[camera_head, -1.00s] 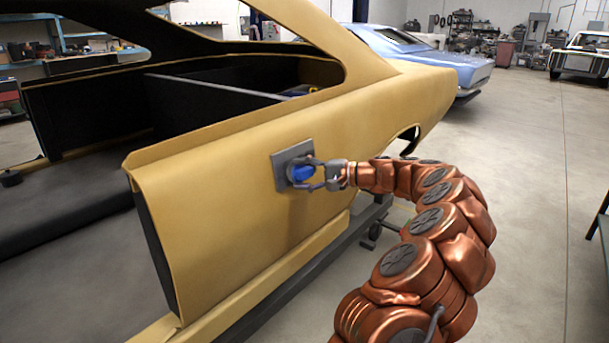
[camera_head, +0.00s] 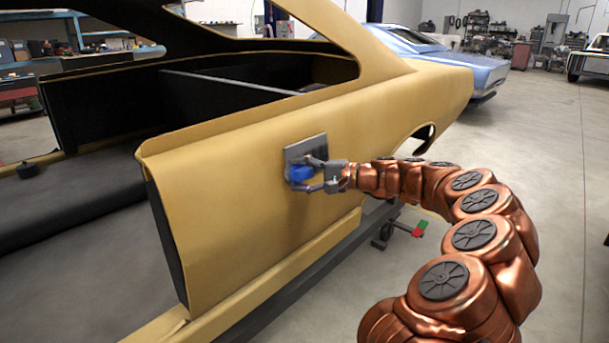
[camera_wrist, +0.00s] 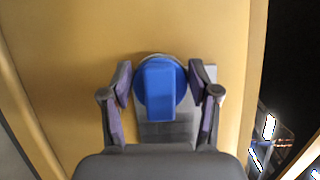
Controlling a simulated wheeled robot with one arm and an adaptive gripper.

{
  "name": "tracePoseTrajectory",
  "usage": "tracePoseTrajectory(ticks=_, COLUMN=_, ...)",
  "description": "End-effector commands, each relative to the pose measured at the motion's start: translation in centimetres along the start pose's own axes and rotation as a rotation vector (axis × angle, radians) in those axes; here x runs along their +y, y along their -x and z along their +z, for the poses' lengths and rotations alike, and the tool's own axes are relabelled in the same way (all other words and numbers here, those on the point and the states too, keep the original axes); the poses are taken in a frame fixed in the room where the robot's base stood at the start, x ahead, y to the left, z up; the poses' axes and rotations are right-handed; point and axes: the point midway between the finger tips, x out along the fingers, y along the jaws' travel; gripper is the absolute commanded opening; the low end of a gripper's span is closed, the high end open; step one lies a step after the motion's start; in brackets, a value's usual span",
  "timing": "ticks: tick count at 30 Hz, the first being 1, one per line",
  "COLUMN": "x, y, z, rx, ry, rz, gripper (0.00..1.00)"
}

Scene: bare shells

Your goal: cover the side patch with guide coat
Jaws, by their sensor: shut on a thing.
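The side patch (camera_head: 316,147) is a dark grey square on the flank of the yellow car shell (camera_head: 225,190). In the wrist view the patch (camera_wrist: 172,131) shows below and right of a blue round applicator with a block handle (camera_wrist: 160,90). My gripper (camera_head: 306,174) is shut on this blue applicator (camera_head: 300,173), one finger on each side. The applicator covers the patch's lower left in the head view. Its pad face is hidden, and I cannot tell whether it touches the surface. The patch shows lighter and darker grey, without a clear coat edge.
The open door gap (camera_head: 90,230) lies left of the panel, and the wheel arch (camera_head: 420,140) is to the right. A dark stand with a red and green part (camera_head: 418,229) is under the shell. A blue car (camera_head: 440,65) stands behind. The floor at right is clear.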

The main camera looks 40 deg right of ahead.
Motion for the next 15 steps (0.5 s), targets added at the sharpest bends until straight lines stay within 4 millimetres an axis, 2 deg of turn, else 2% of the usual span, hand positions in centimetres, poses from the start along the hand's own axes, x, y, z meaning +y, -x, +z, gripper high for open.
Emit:
tracePoseTrajectory(ticks=8, x=-0.1, y=-0.5, z=1.1, rx=0.001, ry=0.0, rz=0.0, gripper=0.33)
tracePoseTrajectory(ticks=15, x=-1.5, y=-0.5, z=1.1, rx=0.002, ry=0.001, rz=0.0, gripper=0.33)
